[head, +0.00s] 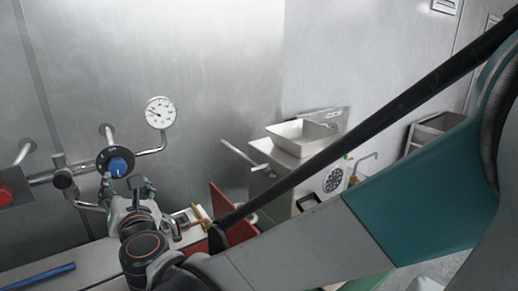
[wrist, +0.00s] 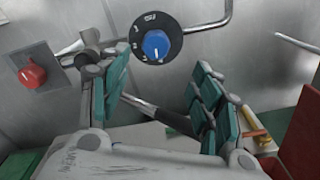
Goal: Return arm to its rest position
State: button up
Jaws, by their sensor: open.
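My gripper (head: 130,192) is at the lower left of the head view, in front of the metal wall and just below a black dial with a blue knob (head: 117,167). In the wrist view my gripper (wrist: 158,90) has its teal-padded fingers spread wide, with nothing held between them. The blue knob (wrist: 156,45) shows beyond and above the gap, apart from the fingers. My arm stretches across the head view from the right edge to the lower left and hides much of the lower right.
Pipes and a round gauge (head: 160,112) are on the wall near my gripper. A red knob (head: 5,194) is at the left. A blue bar (head: 38,277) lies on the counter. A scale with a white tray (head: 300,136) and a red panel (head: 218,200) stand right of my gripper.

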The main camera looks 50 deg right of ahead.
jog(key=s+d+f+m+g+h, duration=0.1)
jog(key=s+d+f+m+g, duration=0.65)
jog(key=m, duration=0.85)
jog(key=s+a+f+m+g+y+b, duration=0.1)
jog(key=s+a+f+m+y+b, duration=0.1)
jog(key=s+f+m, duration=0.2)
jog(key=s+a+f+m+g+y+b, duration=0.2)
jog(key=s+a+f+m, duration=0.1)
jog(key=s+m, duration=0.5)
jog(key=shift+s+a+f+y, duration=0.2)
jog(key=shift+s+f+y, duration=0.2)
jog(key=shift+s+f, duration=0.5)
